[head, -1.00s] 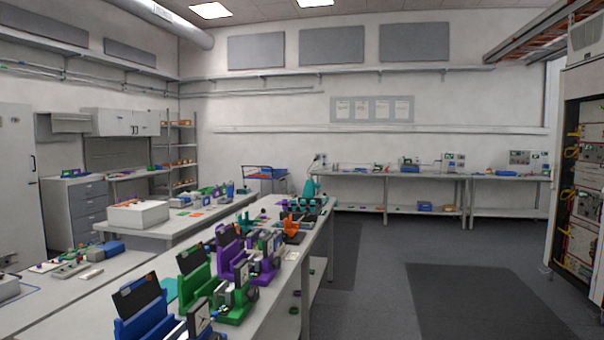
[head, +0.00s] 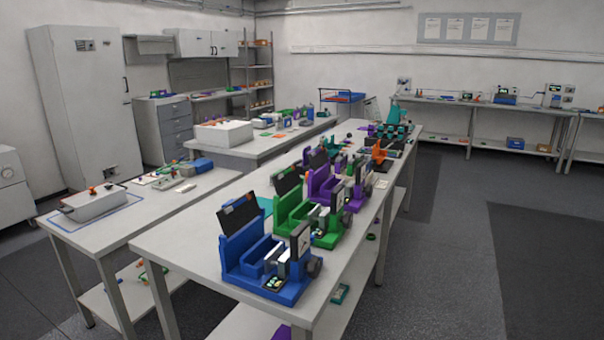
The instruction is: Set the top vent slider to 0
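I cannot make out a top vent slider anywhere in the head view. Neither of my grippers shows in this view. The nearest devices are coloured fixtures on a long bench: a blue one (head: 240,257) at the near end, a green one (head: 292,207) behind it and a purple one (head: 320,184) further back. Their small parts are too fine to tell apart.
The long white bench (head: 185,248) runs away through the middle. A second bench (head: 110,228) stands to its left, with a tall grey cabinet (head: 88,105) behind. Open floor (head: 450,270) lies to the right. More benches (head: 480,105) line the back wall.

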